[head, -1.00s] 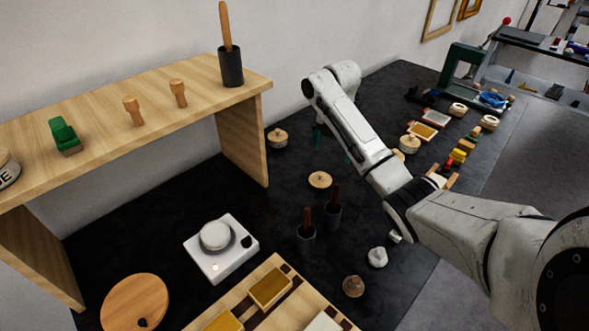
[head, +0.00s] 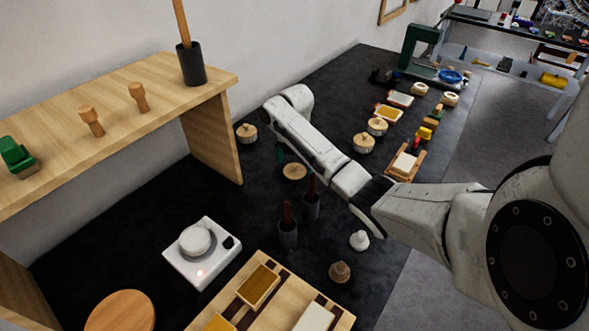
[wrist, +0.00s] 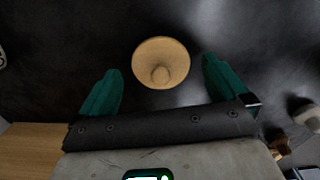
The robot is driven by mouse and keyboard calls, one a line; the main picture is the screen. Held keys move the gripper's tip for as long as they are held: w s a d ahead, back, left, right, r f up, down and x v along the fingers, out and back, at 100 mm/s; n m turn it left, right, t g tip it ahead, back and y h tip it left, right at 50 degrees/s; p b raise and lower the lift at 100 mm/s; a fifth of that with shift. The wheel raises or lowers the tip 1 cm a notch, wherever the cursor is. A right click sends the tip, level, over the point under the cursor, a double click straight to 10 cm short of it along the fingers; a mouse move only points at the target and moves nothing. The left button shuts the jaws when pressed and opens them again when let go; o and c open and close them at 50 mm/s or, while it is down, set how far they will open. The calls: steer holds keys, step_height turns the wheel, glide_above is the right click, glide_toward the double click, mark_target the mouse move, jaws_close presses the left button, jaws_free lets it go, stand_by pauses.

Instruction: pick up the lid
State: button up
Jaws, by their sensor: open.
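The lid is a round, pale wooden disc with a small knob. In the wrist view the lid (wrist: 161,55) lies on the dark surface, knob toward the camera, between and beyond my two teal fingers. My gripper (wrist: 161,66) is open with nothing held. In the head view the lid (head: 294,172) lies flat on the dark bench top, and my gripper (head: 282,153) is just above and behind it, partly hidden by my arm.
Two dark cups with brown handles (head: 288,232) stand in front of the lid. A wooden shelf (head: 210,140) is at the left, and a lidded round pot (head: 246,133) stands behind.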

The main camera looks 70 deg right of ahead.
steer(key=shift+f, duration=0.85)
steer(key=c, duration=1)
steer(key=shift+r, duration=0.1)
